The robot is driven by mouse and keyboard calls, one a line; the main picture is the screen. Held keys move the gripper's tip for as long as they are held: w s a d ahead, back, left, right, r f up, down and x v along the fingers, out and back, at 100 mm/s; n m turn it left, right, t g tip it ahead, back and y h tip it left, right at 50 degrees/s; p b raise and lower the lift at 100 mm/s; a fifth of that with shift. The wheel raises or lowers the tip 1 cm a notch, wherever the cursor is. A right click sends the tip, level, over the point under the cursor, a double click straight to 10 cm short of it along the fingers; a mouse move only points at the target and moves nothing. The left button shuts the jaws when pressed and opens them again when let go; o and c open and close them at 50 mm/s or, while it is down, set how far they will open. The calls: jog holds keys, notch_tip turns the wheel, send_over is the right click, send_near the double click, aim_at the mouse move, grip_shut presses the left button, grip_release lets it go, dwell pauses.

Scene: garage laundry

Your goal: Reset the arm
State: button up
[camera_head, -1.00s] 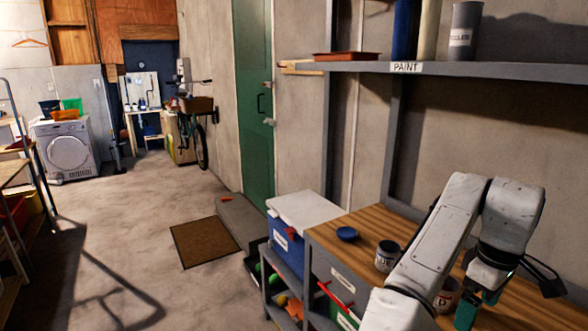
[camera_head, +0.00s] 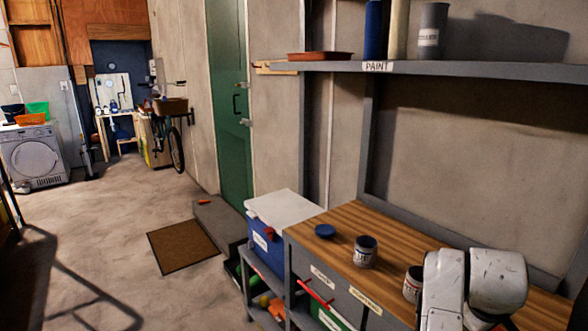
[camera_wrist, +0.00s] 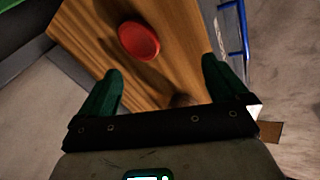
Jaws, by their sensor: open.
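My arm shows at the lower right of the head view, folded low over the near end of the wooden workbench (camera_head: 405,238). My gripper is hidden in the head view. In the wrist view my gripper (camera_wrist: 160,85) has its two green fingers spread wide with nothing between them. Beyond the fingertips is wooden bench surface with a red round lid-like disc (camera_wrist: 139,41) on it, apart from the fingers.
On the bench stand two labelled cans, one in the middle (camera_head: 365,252) and one beside my arm (camera_head: 412,284), and a blue lid (camera_head: 325,231). A shelf (camera_head: 450,68) marked PAINT overhangs the bench. Open floor (camera_head: 100,225) lies to the left.

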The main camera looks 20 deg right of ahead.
jog(key=s+a+f+t+y, duration=0.1)
jog(key=s+a+f+y, duration=0.2)
jog(key=s+a+f, duration=0.6)
jog(key=s+a+f+t+y, duration=0.25)
jog(key=a+f, duration=0.25)
jog(key=a, duration=0.8)
jog(key=s+d+f+g, duration=0.1)
jog(key=s+f+g, duration=0.3)
jog(key=s, duration=0.6)
jog(key=shift+s+d+f+m+g+h, duration=0.35)
jog(key=shift+s+d+f+m, duration=0.05)
jog(key=shift+f, duration=0.45)
